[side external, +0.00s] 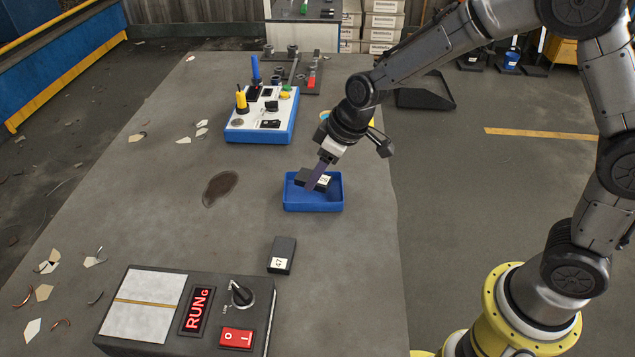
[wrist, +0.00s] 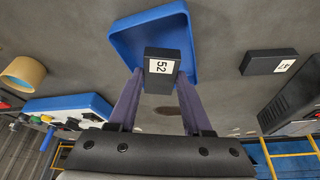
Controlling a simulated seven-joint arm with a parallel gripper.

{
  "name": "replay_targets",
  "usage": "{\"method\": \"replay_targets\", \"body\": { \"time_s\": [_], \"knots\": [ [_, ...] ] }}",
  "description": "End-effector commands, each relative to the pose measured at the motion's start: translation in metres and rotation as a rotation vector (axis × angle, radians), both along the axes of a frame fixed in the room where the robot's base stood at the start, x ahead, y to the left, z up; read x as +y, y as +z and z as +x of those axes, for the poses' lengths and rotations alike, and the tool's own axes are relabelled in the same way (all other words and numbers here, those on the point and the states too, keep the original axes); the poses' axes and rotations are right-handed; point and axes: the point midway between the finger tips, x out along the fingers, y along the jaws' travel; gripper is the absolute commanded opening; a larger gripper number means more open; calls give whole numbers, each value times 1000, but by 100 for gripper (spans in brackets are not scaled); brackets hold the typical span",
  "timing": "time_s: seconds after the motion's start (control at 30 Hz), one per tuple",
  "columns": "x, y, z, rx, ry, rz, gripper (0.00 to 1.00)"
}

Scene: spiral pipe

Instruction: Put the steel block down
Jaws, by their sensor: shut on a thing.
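My gripper (side external: 318,177) is shut on a dark block (side external: 308,177) with a white label, which I take to be the steel block. In the wrist view, the block (wrist: 162,66) reads 52 and sits between the fingers (wrist: 160,84). The block is over the blue tray (side external: 315,207), within its outline and somewhat tilted in the side view. I cannot tell whether it touches the tray floor. The tray (wrist: 150,24) also shows behind the block in the wrist view. The finger tips are partly hidden by the block.
A second dark block (side external: 282,252), labelled 47, lies on the table nearer the camera. A control box (side external: 190,305) with a RUN display stands at the front. A blue-and-white panel (side external: 262,122) stands behind the tray. A dark stain (side external: 220,188) marks bare table left of the tray.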

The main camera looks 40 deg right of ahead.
Motion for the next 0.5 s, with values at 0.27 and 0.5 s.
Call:
{"method": "replay_targets", "body": {
  "time_s": [0.27,0.5],
  "knots": [
    [1,-31,2,-1,0,0,0],
    [1,-31,2,-3,0,1,0]
  ]
}}
